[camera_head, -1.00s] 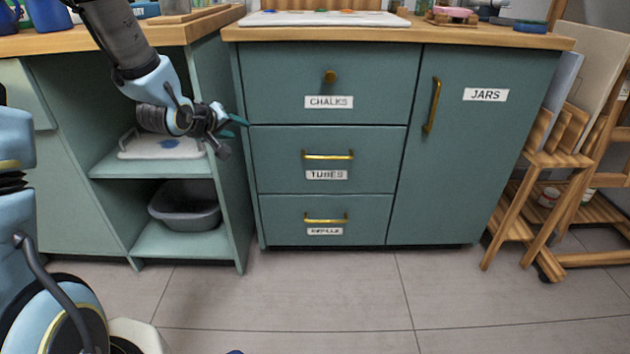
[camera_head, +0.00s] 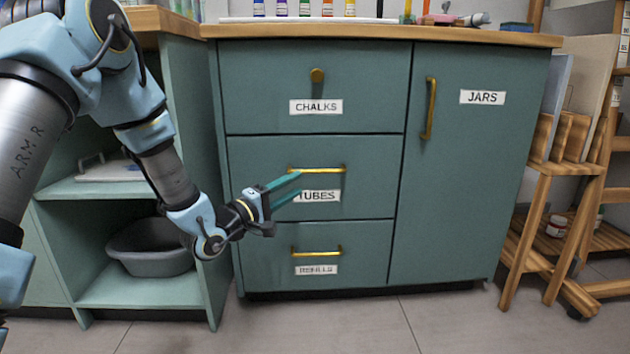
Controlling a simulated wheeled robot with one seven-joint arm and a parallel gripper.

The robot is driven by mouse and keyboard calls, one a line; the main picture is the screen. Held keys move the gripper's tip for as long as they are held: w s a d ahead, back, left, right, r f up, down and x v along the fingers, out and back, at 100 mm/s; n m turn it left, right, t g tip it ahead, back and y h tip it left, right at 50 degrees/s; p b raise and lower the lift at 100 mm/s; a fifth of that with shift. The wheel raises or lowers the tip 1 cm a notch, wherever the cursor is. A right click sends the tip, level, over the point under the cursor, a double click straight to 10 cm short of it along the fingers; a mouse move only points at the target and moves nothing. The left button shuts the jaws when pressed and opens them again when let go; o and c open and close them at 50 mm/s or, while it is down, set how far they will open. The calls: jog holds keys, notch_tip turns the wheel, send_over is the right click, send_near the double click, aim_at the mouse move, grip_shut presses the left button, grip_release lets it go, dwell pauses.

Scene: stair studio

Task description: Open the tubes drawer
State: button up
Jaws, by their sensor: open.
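The tubes drawer (camera_head: 365,190) is the middle drawer of the teal cabinet, shut flush, with a white TUBES label (camera_head: 318,196). Its brass bar handle (camera_head: 330,169) runs level above the label. My gripper (camera_head: 300,186) is open and empty, with its teal fingers pointing right. The fingers overlap the left part of the handle and the label's left edge in the picture. I cannot tell whether they touch the handle; nothing is between them that I can see as held.
The chalks drawer (camera_head: 370,85) above and the refills drawer (camera_head: 365,250) below are shut. The jars door (camera_head: 470,170) on the right is shut. An open shelf with a grey basin (camera_head: 150,250) stands left, and a wooden easel (camera_head: 530,200) right. Floor (camera_head: 350,325) in front is clear.

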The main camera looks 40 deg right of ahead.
aim_at(319, 172)
jog(key=shift+w+d+r+b, duration=0.2)
jog(key=shift+d+b, duration=0.35)
jog(key=shift+d, duration=1)
jog(key=shift+w+d+r+b, duration=0.1)
jog(key=shift+d+r+b, duration=0.3)
jog(key=shift+d, duration=1.2)
jog(key=shift+w+d+r+b, duration=0.15)
jog(key=shift+d+b, duration=0.55)
jog(key=shift+d, duration=0.85)
jog(key=shift+f, duration=0.1)
grip_shut()
